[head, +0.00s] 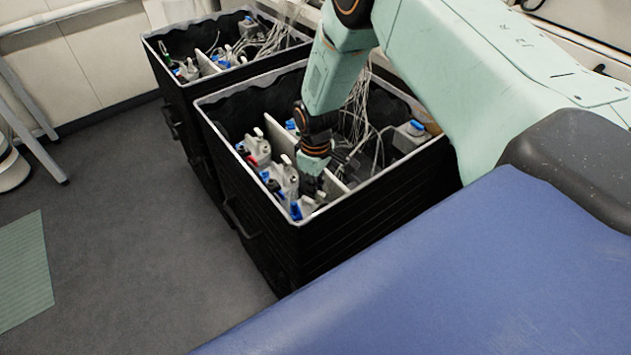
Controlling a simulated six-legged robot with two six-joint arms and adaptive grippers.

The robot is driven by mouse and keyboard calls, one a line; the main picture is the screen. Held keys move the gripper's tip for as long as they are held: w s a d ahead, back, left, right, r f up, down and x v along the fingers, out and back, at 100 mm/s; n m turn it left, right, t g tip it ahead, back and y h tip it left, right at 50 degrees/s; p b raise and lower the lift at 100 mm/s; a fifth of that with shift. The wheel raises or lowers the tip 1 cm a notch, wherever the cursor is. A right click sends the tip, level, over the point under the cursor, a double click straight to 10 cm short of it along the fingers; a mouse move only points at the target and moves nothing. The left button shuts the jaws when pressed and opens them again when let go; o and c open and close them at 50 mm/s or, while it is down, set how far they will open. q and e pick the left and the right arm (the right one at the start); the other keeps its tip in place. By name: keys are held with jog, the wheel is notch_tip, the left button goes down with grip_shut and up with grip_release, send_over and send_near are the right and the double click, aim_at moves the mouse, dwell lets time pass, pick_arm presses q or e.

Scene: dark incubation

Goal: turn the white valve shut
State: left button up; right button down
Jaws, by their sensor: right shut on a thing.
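My right gripper (311,186) reaches down into the near black box (330,245), by the row of fittings along its left side. It is shut on a part there that looks like the white valve, though the fingers and wrist hide most of it. White valve bodies (287,178) with blue and red parts show just left of the gripper. Which of them is gripped is hard to tell at this size. My left gripper is not in view.
A second black box (178,100) with similar fittings and cables stands behind. Loose cables (360,110) fill the near box's far part. A white divider (278,135) stands inside it. A blue padded surface (450,280) fills the lower right. Grey floor at left is mostly clear.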

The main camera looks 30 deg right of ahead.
jog(key=shift+m+p, duration=0.75)
jog(key=shift+m, duration=1.25)
jog(key=shift+d+f, duration=0.1)
jog(key=c, duration=1.4)
grip_release()
jog(key=shift+r, duration=4.05)
